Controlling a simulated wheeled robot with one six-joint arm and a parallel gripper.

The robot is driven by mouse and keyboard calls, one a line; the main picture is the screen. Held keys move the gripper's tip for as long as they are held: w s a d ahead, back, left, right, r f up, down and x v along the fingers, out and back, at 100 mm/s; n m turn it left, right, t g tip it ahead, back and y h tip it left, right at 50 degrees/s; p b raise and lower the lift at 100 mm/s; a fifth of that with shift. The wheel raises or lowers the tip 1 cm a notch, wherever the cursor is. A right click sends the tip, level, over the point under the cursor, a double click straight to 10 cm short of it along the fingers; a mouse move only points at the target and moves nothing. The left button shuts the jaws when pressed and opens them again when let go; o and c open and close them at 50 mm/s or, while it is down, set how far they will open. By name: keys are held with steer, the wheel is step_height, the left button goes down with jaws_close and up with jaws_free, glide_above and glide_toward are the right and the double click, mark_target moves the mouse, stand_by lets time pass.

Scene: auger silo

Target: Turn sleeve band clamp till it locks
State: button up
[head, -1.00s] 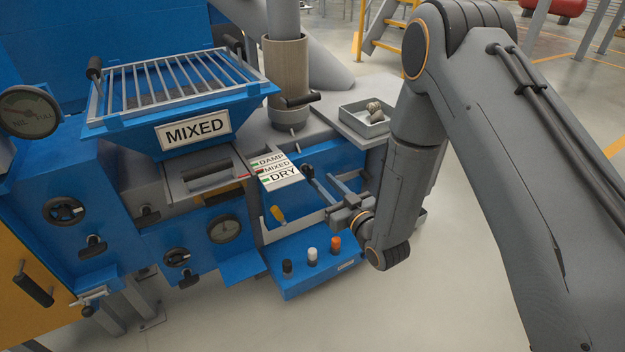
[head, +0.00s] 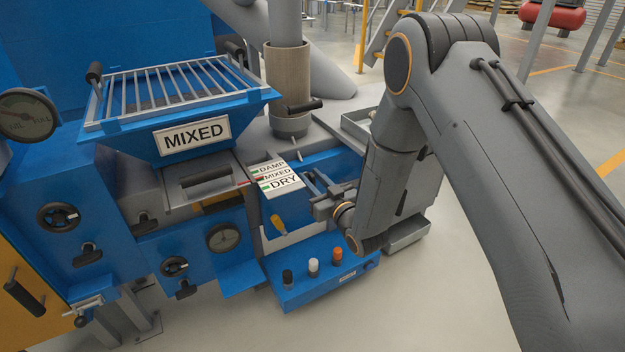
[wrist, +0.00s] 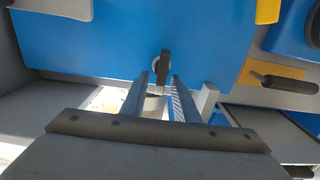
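A tan sleeve (head: 288,75) stands upright behind the label plate, with a black clamp handle (head: 305,105) sticking out to the right near its lower end. My gripper (head: 316,180) is lower and in front, close to the blue machine's front and apart from that handle. In the wrist view its two fingers (wrist: 160,78) are parted. A dark lever (wrist: 165,65) on a round base on a blue panel shows just beyond and between the fingertips; I cannot tell whether they touch it. The lever is not clear in the head view.
A hopper marked MIXED (head: 195,135) and a DAMP/MIXED/DRY plate (head: 277,178) are left of my gripper. A yellow handle (head: 279,224) and a blue box with black, white and orange knobs (head: 325,285) are below. A grey tray (head: 357,122) is partly hidden behind my arm.

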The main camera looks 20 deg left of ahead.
jaws_close()
